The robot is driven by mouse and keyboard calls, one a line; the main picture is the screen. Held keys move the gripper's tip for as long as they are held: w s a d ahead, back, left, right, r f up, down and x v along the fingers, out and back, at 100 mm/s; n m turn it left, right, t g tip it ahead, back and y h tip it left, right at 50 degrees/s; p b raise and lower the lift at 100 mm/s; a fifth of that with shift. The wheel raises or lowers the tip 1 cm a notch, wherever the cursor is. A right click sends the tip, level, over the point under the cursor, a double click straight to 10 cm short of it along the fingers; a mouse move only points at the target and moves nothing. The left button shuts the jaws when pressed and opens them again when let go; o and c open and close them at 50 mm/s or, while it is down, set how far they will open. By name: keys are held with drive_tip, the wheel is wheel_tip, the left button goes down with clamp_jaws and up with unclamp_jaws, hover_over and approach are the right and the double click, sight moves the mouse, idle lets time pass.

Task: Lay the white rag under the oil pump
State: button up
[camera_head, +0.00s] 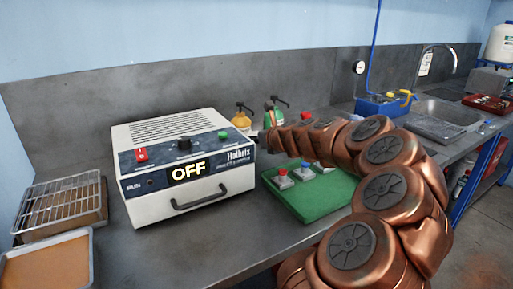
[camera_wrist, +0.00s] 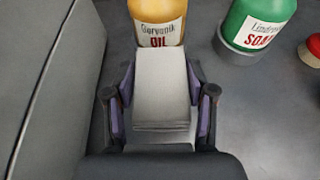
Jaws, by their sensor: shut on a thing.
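The white rag (camera_wrist: 163,88) is a folded, flat-topped pad between the fingers of my gripper (camera_wrist: 160,82) in the wrist view. My gripper is shut on it, one finger along each side. The oil pump (camera_wrist: 158,12) is a yellow bottle with an OIL label, directly beyond the rag's far edge. The rag hides the bottle's lower part, so I cannot tell whether they touch. In the head view the oil pump (camera_head: 241,120) stands upright behind the white power supply's right end. The rag is hidden there.
A green soap pump (camera_wrist: 262,18) stands right of the oil pump. The white power supply (camera_head: 184,165), reading OFF, stands close on the left. A green tray (camera_head: 318,200) with small red- and blue-topped items lies in front. A wire rack (camera_head: 62,204) is far left.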

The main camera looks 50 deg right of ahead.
sight(257, 157)
drive_tip(key=shift+f, duration=1.7)
drive_tip(key=shift+f+b, duration=0.3)
drive_tip(key=shift+f, duration=0.3)
drive_tip(key=o, duration=1)
drive_tip(key=shift+r, duration=0.6)
drive_tip(key=shift+v, duration=6)
